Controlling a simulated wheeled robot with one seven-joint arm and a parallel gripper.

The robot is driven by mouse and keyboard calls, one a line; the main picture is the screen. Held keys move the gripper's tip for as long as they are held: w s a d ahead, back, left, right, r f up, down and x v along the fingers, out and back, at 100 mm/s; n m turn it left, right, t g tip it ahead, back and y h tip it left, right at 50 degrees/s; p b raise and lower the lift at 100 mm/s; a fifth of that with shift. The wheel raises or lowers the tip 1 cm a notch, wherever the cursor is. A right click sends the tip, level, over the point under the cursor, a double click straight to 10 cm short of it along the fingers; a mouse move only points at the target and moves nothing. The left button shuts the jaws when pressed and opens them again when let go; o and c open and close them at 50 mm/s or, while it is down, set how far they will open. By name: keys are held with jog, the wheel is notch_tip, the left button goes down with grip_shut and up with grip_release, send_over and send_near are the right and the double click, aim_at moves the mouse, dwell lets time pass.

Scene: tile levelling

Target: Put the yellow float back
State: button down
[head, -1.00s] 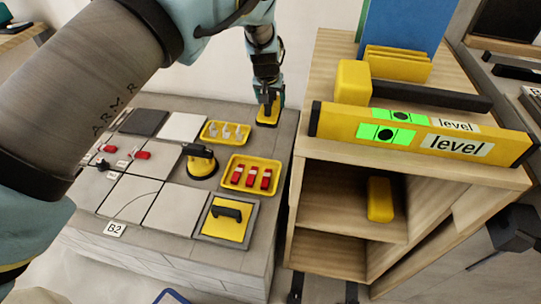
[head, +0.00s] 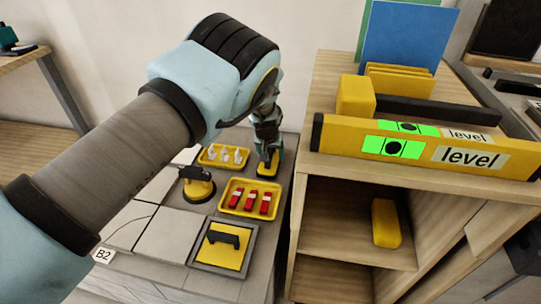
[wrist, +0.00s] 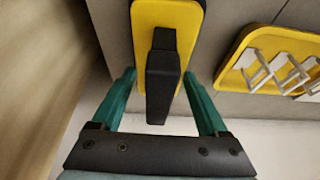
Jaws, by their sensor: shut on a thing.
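The yellow float (head: 268,170) is a yellow plate with a black handle, at the right rear of the grey tiled block. My gripper (head: 268,153) is above it, shut on its handle. In the wrist view the float (wrist: 143,15) lies between the green fingers of my gripper (wrist: 162,105), its black handle pointing towards the palm. I cannot tell whether the plate touches the block. A second yellow plate with a black handle (head: 226,256) lies in a grey frame (head: 197,262) at the front of the block.
A yellow tray of white pieces (head: 203,160) is left of the float; a yellow tray of red pieces (head: 226,205) is in front. A black-and-yellow suction cup (head: 198,187) stands left. A wooden shelf (head: 312,205) carrying a long yellow level (head: 345,135) rises close on the right.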

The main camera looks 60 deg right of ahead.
jog(key=shift+f, duration=0.35)
grip_release()
jog(key=shift+a+r, duration=0.1)
jog(key=shift+r, duration=0.35)
jog(key=v, duration=1.1)
jog(key=shift+s, duration=0.1)
jog(key=w+a+r+n+y, duration=0.1)
jog(key=w+a+r+n, duration=0.15)
jog(key=w+a, duration=0.45)
jog(key=w+a+r+n, duration=0.1)
jog(key=w+a+r, duration=0.3)
jog(key=w, duration=0.5)
jog(key=w+a+r+n+y, duration=0.1)
jog(key=w+a+r+n, duration=0.1)
jog(key=w+a, duration=0.5)
jog(key=w+a+r+n, duration=0.1)
jog(key=w+a+r, duration=0.2)
jog(key=a, duration=0.8)
jog(key=w+a+r+n, duration=0.1)
jog(key=a+r+n, duration=0.1)
jog(key=a, duration=0.7)
jog(key=a+r+n, duration=0.2)
jog(key=a, duration=0.7)
jog(key=s+a+r+n+y, duration=0.1)
jog(key=s+a, duration=0.3)
jog(key=a, duration=0.5)
jog(key=s+a+r+n+y, duration=0.1)
jog(key=s+a, duration=0.3)
jog(key=a, duration=0.5)
jog(key=shift+n, duration=0.35)
